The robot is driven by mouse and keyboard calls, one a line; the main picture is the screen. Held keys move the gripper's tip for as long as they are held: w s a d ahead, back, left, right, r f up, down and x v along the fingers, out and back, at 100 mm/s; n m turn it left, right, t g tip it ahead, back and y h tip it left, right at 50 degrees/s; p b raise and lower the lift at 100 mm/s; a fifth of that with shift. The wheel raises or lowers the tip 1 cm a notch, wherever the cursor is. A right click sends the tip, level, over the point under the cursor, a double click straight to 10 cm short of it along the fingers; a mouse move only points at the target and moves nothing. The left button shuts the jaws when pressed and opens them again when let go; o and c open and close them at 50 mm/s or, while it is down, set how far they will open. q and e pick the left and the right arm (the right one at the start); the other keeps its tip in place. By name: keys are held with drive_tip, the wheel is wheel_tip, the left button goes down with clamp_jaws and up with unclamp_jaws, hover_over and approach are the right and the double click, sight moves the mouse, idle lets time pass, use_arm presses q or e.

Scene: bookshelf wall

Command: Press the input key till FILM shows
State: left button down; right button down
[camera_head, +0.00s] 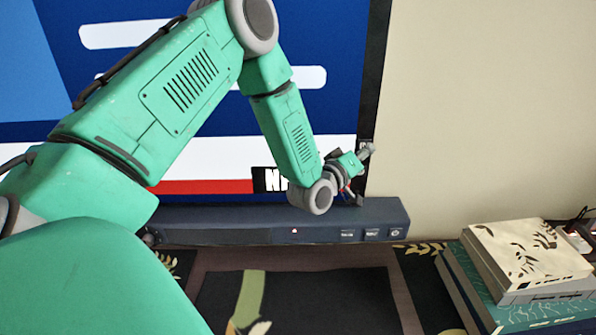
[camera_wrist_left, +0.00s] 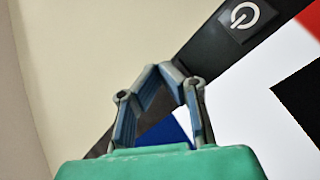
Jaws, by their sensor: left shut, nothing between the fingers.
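The TV screen (camera_head: 310,120) shows blue, white and a red band, with a black label (camera_head: 268,180) at its lower right. The label's white letters start with "N"; my arm hides the rest. My left gripper (camera_head: 366,151) is by the right bezel near the screen's lower corner. In the left wrist view my left gripper (camera_wrist_left: 165,70) is shut and empty, its fingertips meeting in front of the dark bezel. A key with a power symbol (camera_wrist_left: 240,15) is on the bezel, apart from the fingertips. I cannot make out an input key. My right gripper is not in view.
A dark soundbar (camera_head: 230,222) with a red light and several small keys (camera_head: 371,234) lies below the TV. Books (camera_head: 530,262) are stacked at the lower right. The pale wall (camera_head: 480,100) right of the TV is clear.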

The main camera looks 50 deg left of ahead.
use_arm(q)
drive_tip(key=shift+a, duration=0.15)
drive_tip(key=shift+a+f, duration=0.15)
drive_tip(key=shift+a, duration=0.15)
drive_tip(key=shift+s+d, duration=0.3)
drive_tip(key=shift+d, duration=0.6)
drive_tip(key=shift+s+d, duration=2)
drive_tip(key=shift+d, duration=0.2)
